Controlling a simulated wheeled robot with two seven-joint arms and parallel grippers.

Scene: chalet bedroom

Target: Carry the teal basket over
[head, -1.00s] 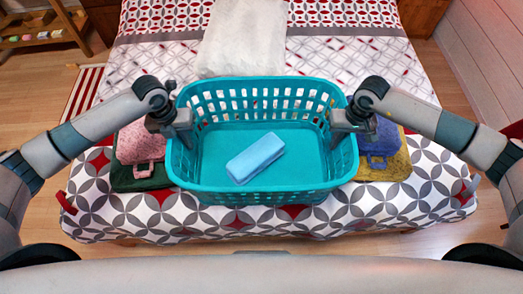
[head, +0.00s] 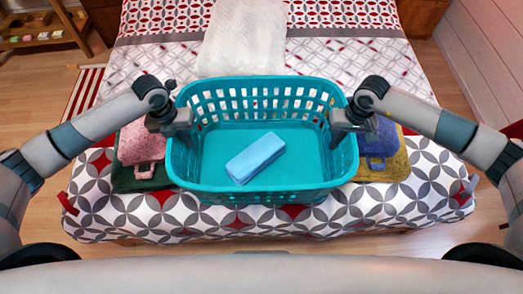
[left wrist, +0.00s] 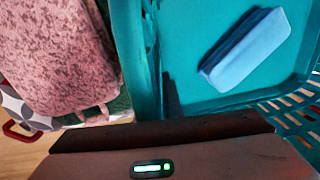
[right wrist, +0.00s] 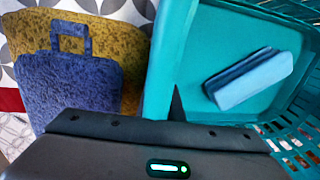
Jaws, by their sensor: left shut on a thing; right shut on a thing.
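The teal basket (head: 262,194) is in the middle of the head view, over the near end of the bed. A folded light blue cloth (head: 255,157) lies inside on its floor; it also shows in the left wrist view (left wrist: 245,50) and the right wrist view (right wrist: 250,80). My left gripper (head: 183,123) is shut on the basket's left rim. My right gripper (head: 338,123) is shut on its right rim. The fingertips are largely hidden at the rim. The basket looks level; I cannot tell whether its bottom touches the bed.
The bed (head: 130,215) has a patterned cover. Pink and dark green cloths (head: 141,142) lie left of the basket, blue and yellow ones (head: 379,143) right of it. A white blanket (head: 241,40) lies behind. A wooden shelf (head: 45,35) stands at the far left.

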